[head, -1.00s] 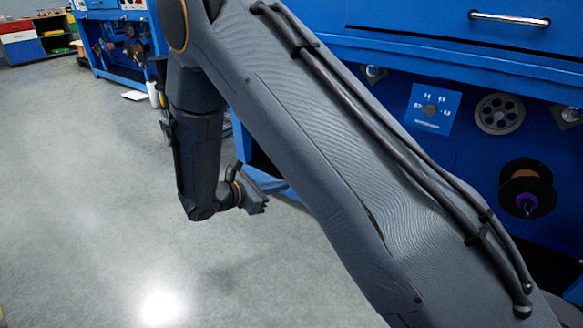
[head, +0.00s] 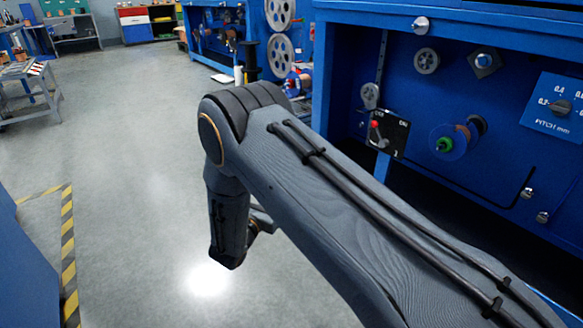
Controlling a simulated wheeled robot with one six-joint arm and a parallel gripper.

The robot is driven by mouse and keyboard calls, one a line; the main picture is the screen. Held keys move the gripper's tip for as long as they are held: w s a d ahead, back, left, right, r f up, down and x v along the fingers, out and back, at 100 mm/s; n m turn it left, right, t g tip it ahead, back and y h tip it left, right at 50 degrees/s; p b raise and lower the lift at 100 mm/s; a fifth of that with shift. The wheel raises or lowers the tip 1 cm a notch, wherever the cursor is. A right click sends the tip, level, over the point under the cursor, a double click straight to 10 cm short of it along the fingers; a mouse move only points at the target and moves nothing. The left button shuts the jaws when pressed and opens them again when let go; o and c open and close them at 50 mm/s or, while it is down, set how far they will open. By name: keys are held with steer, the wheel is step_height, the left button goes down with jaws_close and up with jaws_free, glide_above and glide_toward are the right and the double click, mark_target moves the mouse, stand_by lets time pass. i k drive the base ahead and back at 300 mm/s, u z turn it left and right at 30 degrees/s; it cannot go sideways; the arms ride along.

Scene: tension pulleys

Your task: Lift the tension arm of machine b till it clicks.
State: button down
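A blue machine (head: 400,62) stands at the right; no letter on it can be read, so I cannot tell whether it is machine b. Its front carries grey pulleys (head: 427,61), a spool with a green hub (head: 447,142) and a thin black bent rod (head: 470,194) low on the panel. I cannot tell whether that rod is the tension arm. My arm crosses in front of the machine and hides part of its lower front. My gripper (head: 264,221) hangs over the floor left of the machine, mostly hidden behind my arm; its fingers cannot be made out.
More blue machinery with large pulleys (head: 281,58) stands behind. A blue block (head: 25,265) and yellow-black floor tape (head: 67,250) are at left. The middle floor is clear.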

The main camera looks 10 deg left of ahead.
mark_target(369, 107)
steer(key=u, duration=0.85)
steer(key=i, duration=1.4)
steer(key=z, duration=1.7)
